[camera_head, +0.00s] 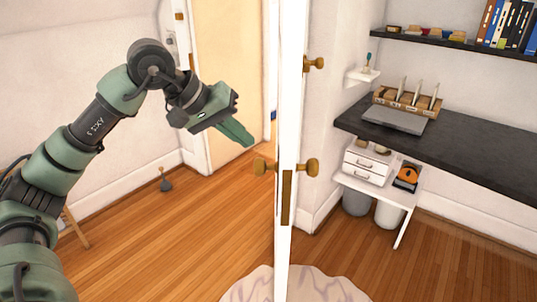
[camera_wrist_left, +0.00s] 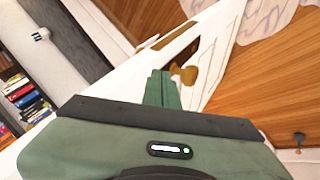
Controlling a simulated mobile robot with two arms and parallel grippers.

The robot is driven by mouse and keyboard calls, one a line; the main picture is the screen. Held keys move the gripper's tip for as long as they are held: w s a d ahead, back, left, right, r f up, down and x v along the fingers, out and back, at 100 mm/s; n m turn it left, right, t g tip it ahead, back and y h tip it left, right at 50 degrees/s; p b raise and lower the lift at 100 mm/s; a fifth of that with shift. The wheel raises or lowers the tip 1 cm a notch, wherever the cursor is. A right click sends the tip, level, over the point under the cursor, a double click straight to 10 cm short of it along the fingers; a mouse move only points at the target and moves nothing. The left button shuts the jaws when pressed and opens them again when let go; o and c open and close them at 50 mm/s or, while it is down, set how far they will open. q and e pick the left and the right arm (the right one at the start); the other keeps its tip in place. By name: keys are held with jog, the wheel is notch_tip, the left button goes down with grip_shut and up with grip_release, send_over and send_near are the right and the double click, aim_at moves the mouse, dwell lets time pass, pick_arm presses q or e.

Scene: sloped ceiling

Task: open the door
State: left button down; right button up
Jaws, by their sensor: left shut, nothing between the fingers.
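The white door (camera_head: 289,110) stands edge-on to me in the middle of the head view, with a brass latch plate (camera_head: 287,197) on its edge. It has a brass knob on each face, a left knob (camera_head: 262,166) and a right knob (camera_head: 308,167). My left gripper (camera_head: 249,143) is shut and empty, just above and left of the left knob, on that side of the door. In the left wrist view the shut fingers (camera_wrist_left: 162,85) point toward the door (camera_wrist_left: 222,45), beside a brass knob (camera_wrist_left: 184,73). Contact cannot be told. My right gripper is not in view.
Behind the door on the left is a cream panel (camera_head: 228,80) in a white frame. On the right are a dark desk (camera_head: 470,160), a bookshelf (camera_head: 430,38) and a small white drawer unit (camera_head: 367,168). A pale rug (camera_head: 325,288) lies below the door. Wooden floor (camera_head: 150,240) is open at left.

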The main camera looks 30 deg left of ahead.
pick_arm(q)
jog(key=w+d+f+y+p, duration=0.1)
jog(key=w+d+f+p, duration=0.1)
jog(key=w+f, duration=0.4)
jog(key=shift+p+x, duration=0.45)
jog(key=shift+x, duration=0.45)
jog(key=shift+s, duration=0.1)
jog(key=shift+d, duration=0.15)
